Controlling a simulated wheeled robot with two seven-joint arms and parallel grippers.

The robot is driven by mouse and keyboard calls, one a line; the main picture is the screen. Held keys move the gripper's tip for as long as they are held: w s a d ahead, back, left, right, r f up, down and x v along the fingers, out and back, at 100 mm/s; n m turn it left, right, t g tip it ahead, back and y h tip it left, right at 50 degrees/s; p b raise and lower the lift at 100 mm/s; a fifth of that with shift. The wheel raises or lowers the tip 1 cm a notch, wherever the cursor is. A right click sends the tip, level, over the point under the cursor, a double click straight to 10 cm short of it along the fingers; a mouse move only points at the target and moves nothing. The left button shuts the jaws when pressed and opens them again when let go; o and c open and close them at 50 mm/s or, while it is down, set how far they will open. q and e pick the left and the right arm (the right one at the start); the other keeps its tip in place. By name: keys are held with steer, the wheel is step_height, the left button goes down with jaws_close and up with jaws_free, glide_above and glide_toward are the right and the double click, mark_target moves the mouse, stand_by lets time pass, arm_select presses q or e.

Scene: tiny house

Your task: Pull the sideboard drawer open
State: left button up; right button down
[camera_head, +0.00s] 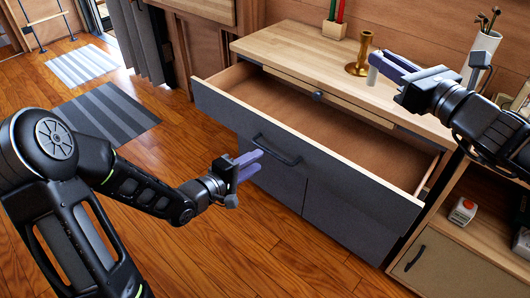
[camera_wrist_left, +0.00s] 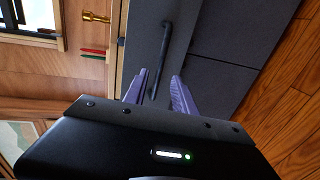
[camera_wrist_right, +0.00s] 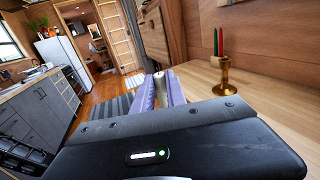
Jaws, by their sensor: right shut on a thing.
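The sideboard (camera_head: 300,38) has a light wood top and dark grey fronts. Its wide top drawer (camera_head: 345,143) stands pulled far out, and its visible inside is empty. A dark bar handle (camera_head: 276,150) is on the drawer front; it also shows in the left wrist view (camera_wrist_left: 162,55). My left gripper (camera_head: 248,165) is open in front of the drawer, below and left of the handle. In the left wrist view its fingers (camera_wrist_left: 158,95) are apart, with the handle beyond them. My right gripper (camera_head: 376,69) is shut on a pale cylindrical thing (camera_head: 372,76) above the sideboard top.
A brass candlestick (camera_head: 358,58) stands on the sideboard top near my right gripper. A red and green candle pair in a wooden block (camera_head: 334,29) stands at the back. A white vase (camera_head: 481,50) is at the right. Striped rugs (camera_head: 105,112) lie on open wooden floor.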

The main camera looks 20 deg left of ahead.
arm_select(q)
steer(key=v, duration=0.4)
steer(key=shift+s+p, duration=0.3)
steer(key=shift+p, duration=0.1)
